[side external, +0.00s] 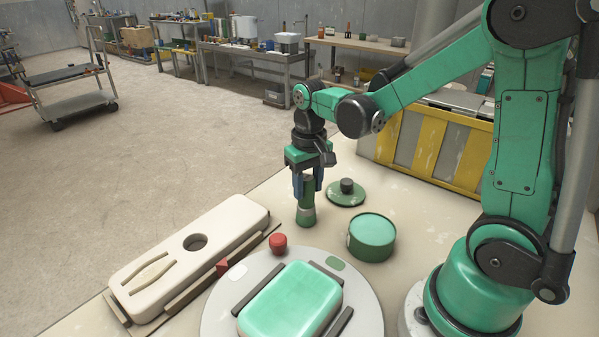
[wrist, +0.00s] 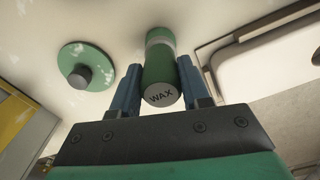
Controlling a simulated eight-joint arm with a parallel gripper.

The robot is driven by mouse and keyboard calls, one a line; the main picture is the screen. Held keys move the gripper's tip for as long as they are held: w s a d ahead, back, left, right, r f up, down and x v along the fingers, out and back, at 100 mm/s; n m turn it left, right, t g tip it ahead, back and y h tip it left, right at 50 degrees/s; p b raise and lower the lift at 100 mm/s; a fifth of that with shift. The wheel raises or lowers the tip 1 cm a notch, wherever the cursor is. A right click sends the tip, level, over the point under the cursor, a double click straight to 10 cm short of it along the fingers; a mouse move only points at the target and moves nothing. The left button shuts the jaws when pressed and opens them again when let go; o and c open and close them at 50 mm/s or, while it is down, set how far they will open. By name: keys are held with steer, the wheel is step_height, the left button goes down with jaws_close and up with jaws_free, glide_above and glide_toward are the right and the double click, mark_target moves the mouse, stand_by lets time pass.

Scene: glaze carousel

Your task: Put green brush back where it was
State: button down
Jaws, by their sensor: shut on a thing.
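My gripper (side external: 307,184) is shut on an upright green cylinder (side external: 306,214), which I take for the green brush. It has a pale grey band low down. In the wrist view the cylinder (wrist: 160,60) stands between the blue fingers (wrist: 160,88), with its grey end marked WAX towards the camera. Its lower end is at or just above the bench; I cannot tell if it touches. A long cream holder (side external: 228,225) lies to the left, with an empty round hole (side external: 195,242) and a shallow forked recess (side external: 151,274).
A round turntable (side external: 218,318) carries a green slab (side external: 291,302) between dark bars. A red knob (side external: 278,240) stands at its edge. A green tub (side external: 371,240) and a green lid with a black knob (side external: 345,193) are right of the gripper.

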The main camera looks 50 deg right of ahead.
steer(key=shift+f, duration=0.1)
steer(key=shift+c, duration=2.1)
jaws_free()
step_height(320, 180, up, 11)
steer(key=shift+r, duration=0.15)
steer(key=s+a+f+n+t, duration=0.3)
steer(key=s+a+f+t, duration=0.1)
steer(key=a+t, duration=0.2)
steer(key=shift+a+f+n+t, duration=0.2)
steer(key=shift+n+t, duration=0.1)
steer(key=shift+t, duration=0.3)
